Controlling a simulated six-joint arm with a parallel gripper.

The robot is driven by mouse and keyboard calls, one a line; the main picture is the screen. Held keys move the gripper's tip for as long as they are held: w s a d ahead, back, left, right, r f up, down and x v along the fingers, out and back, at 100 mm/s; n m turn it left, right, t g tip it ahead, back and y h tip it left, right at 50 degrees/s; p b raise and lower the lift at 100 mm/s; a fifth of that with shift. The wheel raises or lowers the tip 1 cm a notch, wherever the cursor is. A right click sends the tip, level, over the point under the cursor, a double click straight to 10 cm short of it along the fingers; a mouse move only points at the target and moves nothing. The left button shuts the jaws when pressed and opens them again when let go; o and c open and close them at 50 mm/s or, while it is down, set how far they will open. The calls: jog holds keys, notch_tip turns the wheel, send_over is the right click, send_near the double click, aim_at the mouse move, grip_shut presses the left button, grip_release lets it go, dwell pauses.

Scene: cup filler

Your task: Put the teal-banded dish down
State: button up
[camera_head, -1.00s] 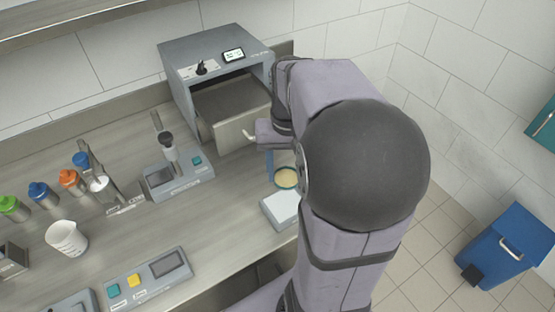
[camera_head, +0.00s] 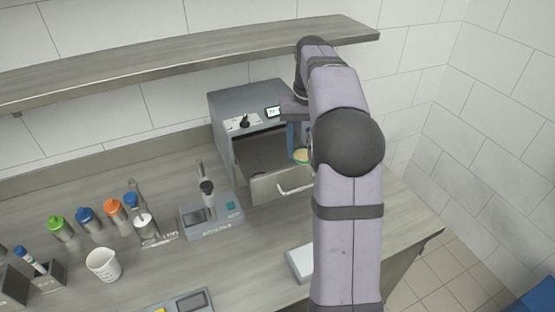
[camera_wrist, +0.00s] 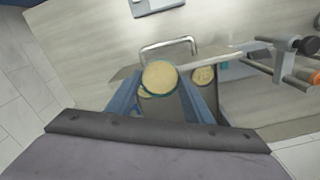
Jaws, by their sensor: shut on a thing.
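The teal-banded dish (camera_wrist: 160,77) is round with a pale cream middle and a teal rim. My gripper (camera_wrist: 163,88) is shut on it, with blue fingers on both sides. In the head view the held dish (camera_head: 301,155) is over the pulled-out drawer (camera_head: 270,190) of a grey box, behind its front panel. Two other cream dishes show lower down in the wrist view: one to the right (camera_wrist: 203,75) and one (camera_wrist: 146,93) partly hidden under the held dish. The gap beneath the held dish cannot be judged.
The grey box (camera_head: 228,112) with a small display stands against the wall, under a shelf (camera_head: 180,62). The drawer's handle (camera_head: 295,188) sticks out in front. A bench device (camera_head: 212,220), a white cup (camera_head: 103,264) and several capped bottles (camera_head: 85,216) stand left. A white pad (camera_head: 299,262) lies in front.

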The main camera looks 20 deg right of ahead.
jog(key=w+a+f+m+p, duration=0.1)
jog(key=w+a+m, duration=0.1)
jog(key=w, duration=0.5)
jog(key=shift+f, duration=0.35)
jog(key=shift+s+a+f+p, duration=0.1)
jog(key=shift+f+p, duration=1.05)
jog(key=shift+f, duration=3.85)
jog(key=shift+f, duration=0.1)
jog(key=o, duration=1)
notch_tip(320, 180, up, 12)
jog(key=shift+r+b, duration=0.15)
jog(key=shift+b, duration=1)
